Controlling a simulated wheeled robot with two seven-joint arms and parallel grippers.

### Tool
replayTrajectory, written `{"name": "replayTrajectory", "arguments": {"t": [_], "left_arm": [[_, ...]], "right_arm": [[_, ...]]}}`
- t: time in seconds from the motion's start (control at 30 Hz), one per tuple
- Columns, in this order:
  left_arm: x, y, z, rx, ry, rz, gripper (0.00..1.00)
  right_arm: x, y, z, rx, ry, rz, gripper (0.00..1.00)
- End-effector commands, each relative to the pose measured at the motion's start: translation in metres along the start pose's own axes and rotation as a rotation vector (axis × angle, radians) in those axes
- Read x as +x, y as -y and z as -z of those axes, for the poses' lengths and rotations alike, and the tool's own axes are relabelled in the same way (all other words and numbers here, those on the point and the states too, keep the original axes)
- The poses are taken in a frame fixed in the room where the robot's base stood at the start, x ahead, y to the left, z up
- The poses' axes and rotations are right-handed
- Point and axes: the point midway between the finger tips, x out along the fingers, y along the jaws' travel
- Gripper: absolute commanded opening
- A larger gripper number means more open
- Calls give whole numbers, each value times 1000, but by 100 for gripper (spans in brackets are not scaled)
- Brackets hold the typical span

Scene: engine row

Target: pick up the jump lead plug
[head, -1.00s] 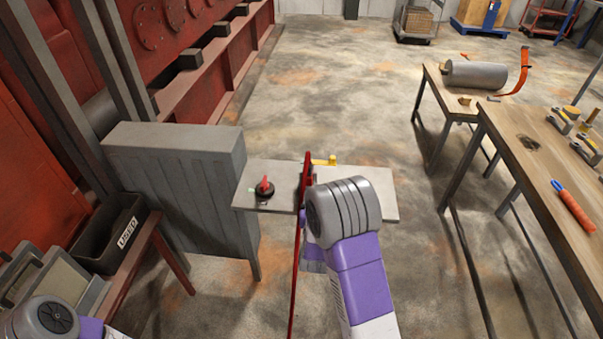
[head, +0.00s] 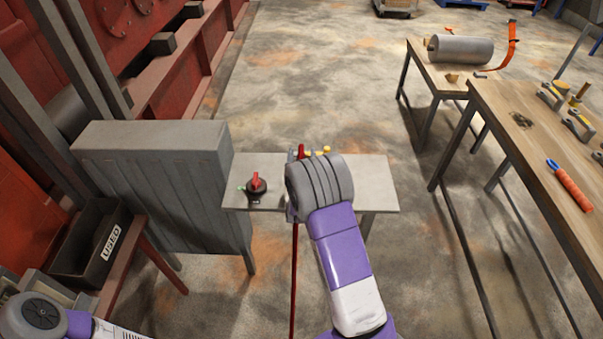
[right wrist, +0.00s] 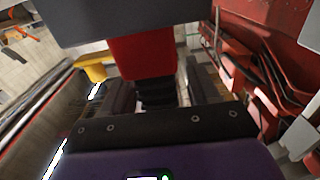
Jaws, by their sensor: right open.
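The jump lead plug (right wrist: 143,57) shows in the right wrist view as a red body with a black ribbed neck. It lies in front of my right gripper (right wrist: 162,84), between its open fingers, and I cannot tell whether they touch it. In the head view only a thin red part of the plug (head: 301,150) shows above my right wrist, over the grey shelf (head: 372,182). A red lead (head: 294,285) hangs below it. My wrist hides the right fingers there. My left arm is at the lower left, its fingers out of view.
A red rotary switch (head: 256,183) and a yellow part (head: 325,151) are on the shelf. A wooden bench (head: 500,115) stands right. The floor between is clear.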

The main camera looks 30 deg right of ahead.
Motion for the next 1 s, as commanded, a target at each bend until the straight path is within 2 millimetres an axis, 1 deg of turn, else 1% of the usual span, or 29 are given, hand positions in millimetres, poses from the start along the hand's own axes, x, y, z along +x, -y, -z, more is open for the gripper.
{"name": "replayTrajectory", "arguments": {"t": [0.2, 0.23, 0.6, 0.63, 1.0], "left_arm": [[0, 0, 0, 0, 0, 0, 43], [0, 0, 0, 0, 0, 0, 43], [0, 0, 0, 0, 0, 0, 43], [0, 0, 0, 0, 0, 0, 43], [0, 0, 0, 0, 0, 0, 43]], "right_arm": [[1, 0, 0, -1, 1, 0, 60], [1, 0, 0, 0, 1, 0, 58], [1, 0, 0, 0, 1, 0, 1], [1, 0, 0, 0, 1, 0, 0], [1, 0, 0, 0, 1, 0, 0]]}}
